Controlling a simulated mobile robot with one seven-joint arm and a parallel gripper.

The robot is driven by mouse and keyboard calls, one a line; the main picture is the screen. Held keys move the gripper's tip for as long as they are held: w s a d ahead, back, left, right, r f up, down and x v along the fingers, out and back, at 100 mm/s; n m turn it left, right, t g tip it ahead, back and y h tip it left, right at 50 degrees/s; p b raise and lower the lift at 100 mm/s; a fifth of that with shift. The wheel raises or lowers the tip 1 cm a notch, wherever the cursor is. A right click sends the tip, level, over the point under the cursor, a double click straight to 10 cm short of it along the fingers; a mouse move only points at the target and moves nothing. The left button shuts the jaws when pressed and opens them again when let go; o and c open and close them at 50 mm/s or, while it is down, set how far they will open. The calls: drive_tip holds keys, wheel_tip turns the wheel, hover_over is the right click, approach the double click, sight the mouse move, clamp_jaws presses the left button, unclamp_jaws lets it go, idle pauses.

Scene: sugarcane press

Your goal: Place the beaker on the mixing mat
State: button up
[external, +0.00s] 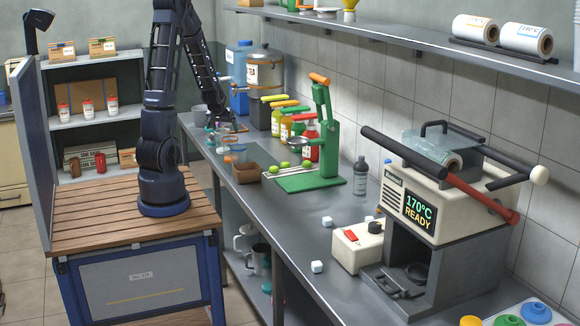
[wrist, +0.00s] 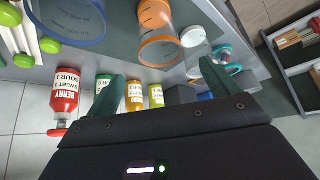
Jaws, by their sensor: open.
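A clear beaker with an orange rim (wrist: 158,38) stands ahead of my gripper in the wrist view, between the lines of its two fingers. My gripper (wrist: 160,78) is open, with green fingers spread and nothing held between them. A wider clear vessel with a blue rim (wrist: 75,18) is to the left of the beaker. The mixing mat appears to be the dark grey-green sheet (external: 262,153) on the counter in the external view. There the small vessels crowd near its left edge, and I cannot tell clearly which touch it.
Syrup bottles, including a red one (wrist: 64,92), line the wall side. A white-rimmed cup (wrist: 194,40) and a teal item (wrist: 228,55) stand close right of the beaker.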

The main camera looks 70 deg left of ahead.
drive_tip(key=w+d+r+m+t+h, duration=0.1)
drive_tip(key=d+r+m+h, duration=0.1)
drive_tip(key=d+r, duration=0.7)
drive_tip(key=w+d+r+m+h, duration=0.1)
drive_tip(key=w+d+r+m, duration=0.3)
drive_tip(key=d, duration=0.8)
drive_tip(key=s+d+r+m+h, duration=0.1)
drive_tip(key=s+d+r+m, duration=0.1)
drive_tip(key=s+d+r, duration=0.3)
drive_tip(key=s+d+r+m+h, duration=0.1)
drive_tip(key=s+d+r, duration=0.4)
drive_tip(key=s+d, duration=0.7)
drive_tip(key=shift+d+r+m+g, duration=0.2)
drive_tip(key=shift+d+m+g, duration=0.1)
drive_tip(key=shift+d+m, duration=0.15)
